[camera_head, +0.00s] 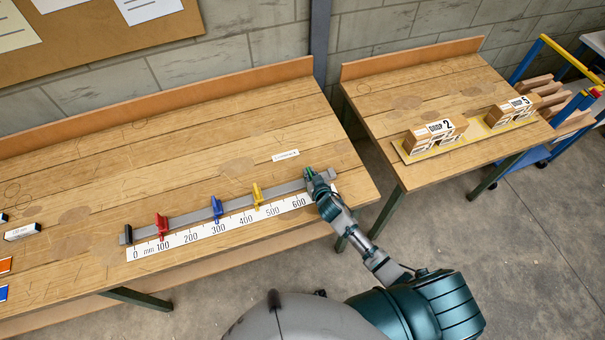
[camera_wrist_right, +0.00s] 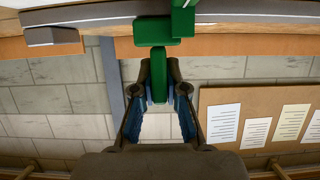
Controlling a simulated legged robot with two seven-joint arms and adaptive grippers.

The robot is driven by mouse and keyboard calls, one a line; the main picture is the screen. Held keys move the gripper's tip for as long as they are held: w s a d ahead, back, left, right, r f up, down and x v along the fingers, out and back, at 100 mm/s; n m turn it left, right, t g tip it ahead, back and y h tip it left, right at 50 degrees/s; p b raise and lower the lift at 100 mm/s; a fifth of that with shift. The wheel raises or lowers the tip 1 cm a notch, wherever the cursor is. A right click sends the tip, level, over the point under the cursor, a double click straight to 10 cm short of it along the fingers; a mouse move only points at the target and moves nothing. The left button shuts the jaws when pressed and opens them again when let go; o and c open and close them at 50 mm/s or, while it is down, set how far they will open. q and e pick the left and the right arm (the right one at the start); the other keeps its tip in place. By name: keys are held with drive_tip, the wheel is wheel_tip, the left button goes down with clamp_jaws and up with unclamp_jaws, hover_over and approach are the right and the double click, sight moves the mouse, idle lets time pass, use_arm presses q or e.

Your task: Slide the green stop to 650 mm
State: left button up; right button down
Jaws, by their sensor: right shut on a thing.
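The green stop (camera_head: 308,172) is on the grey rail (camera_head: 290,187) near its right end, a little past the 600 mark. It mostly hides under my right gripper (camera_head: 313,178). In the right wrist view the green stop (camera_wrist_right: 158,32) hangs its narrow handle down between the fingertips of my right gripper (camera_wrist_right: 158,80), which is shut on it. The white scale (camera_head: 215,231) runs below the rail from 0 mm; its part right of 600 is covered by my gripper, so the exact reading is hidden. My left gripper is not in view.
Red (camera_head: 162,227), blue (camera_head: 217,208) and yellow (camera_head: 258,195) stops stand on the rail to the left. A black end piece (camera_head: 128,234) is at the zero end. A white label (camera_head: 285,155) lies behind the rail. A second table (camera_head: 375,95) with boxes stands at right.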

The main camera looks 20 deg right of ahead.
drive_tip(key=shift+f, duration=0.1)
drive_tip(key=c, duration=1.2)
unclamp_jaws()
drive_tip(key=v, duration=1.2)
drive_tip(key=shift+d, duration=0.1)
